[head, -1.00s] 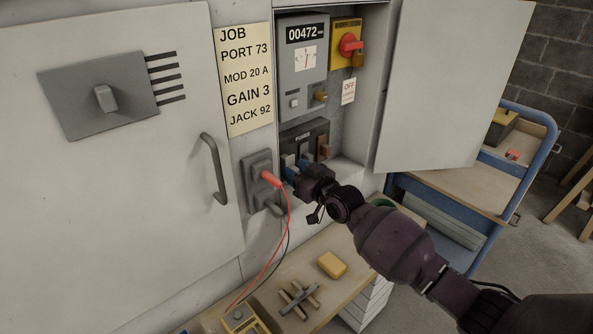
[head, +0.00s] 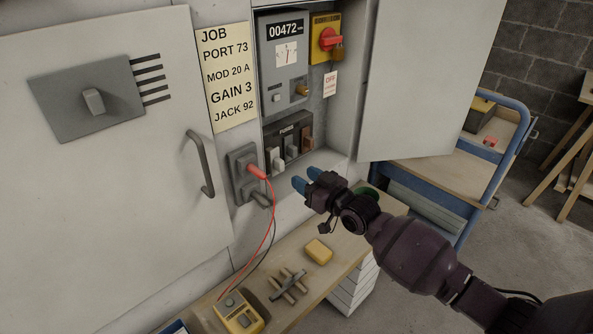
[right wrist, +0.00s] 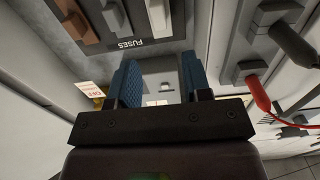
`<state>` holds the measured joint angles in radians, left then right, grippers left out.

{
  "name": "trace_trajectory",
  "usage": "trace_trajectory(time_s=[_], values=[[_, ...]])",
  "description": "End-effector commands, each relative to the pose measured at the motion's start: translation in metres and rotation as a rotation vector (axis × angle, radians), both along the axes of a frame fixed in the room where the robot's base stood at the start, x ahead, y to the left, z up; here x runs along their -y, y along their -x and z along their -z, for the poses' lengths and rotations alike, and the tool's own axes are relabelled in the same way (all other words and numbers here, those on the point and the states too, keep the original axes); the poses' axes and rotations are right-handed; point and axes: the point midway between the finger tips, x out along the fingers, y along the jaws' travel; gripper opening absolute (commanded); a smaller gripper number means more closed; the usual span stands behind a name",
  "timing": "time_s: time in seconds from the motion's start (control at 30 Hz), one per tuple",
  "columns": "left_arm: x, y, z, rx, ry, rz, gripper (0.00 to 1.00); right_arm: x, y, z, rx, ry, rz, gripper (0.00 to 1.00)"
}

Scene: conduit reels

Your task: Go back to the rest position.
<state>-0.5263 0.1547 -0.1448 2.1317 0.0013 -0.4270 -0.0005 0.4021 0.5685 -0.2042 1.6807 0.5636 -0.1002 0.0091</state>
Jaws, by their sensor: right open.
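My right gripper (head: 306,178) is in front of the open cabinet, below and to the right of the fuse block (head: 288,144). Its two blue fingers are apart with nothing between them. In the right wrist view the open fingers (right wrist: 160,78) also show empty, with the fuse block (right wrist: 143,43) beyond them, upside down. The fuse block carries a white, a grey and a brown fuse. My left gripper is in neither view.
A red plug (head: 257,172) with its lead sits in the socket panel left of the gripper. The bench (head: 335,275) below holds a yellow block (head: 318,250), crossed pieces (head: 288,285) and a yellow meter (head: 239,315). A blue cart (head: 437,207) and the open cabinet door (head: 425,75) are to the right.

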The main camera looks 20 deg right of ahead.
Motion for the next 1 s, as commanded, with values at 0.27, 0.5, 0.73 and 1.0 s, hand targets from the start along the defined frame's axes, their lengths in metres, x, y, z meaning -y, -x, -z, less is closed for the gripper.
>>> trace_trajectory(time_s=[0.27, 0.5, 0.73, 1.0], values=[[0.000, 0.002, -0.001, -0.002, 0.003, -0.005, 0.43, 0.005, 0.014, 0.000, 0.000, 0.000, 0.000, 0.45], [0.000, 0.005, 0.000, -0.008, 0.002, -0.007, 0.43, 0.005, 0.014, 0.000, 0.000, -0.001, 0.000, 0.45], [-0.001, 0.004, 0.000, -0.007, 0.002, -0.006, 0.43, 0.005, 0.014, 0.001, -0.001, 0.000, 0.000, 0.45], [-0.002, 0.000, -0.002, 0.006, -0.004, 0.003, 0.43, -0.006, 0.018, -0.005, -0.005, 0.118, -0.004, 0.45]])
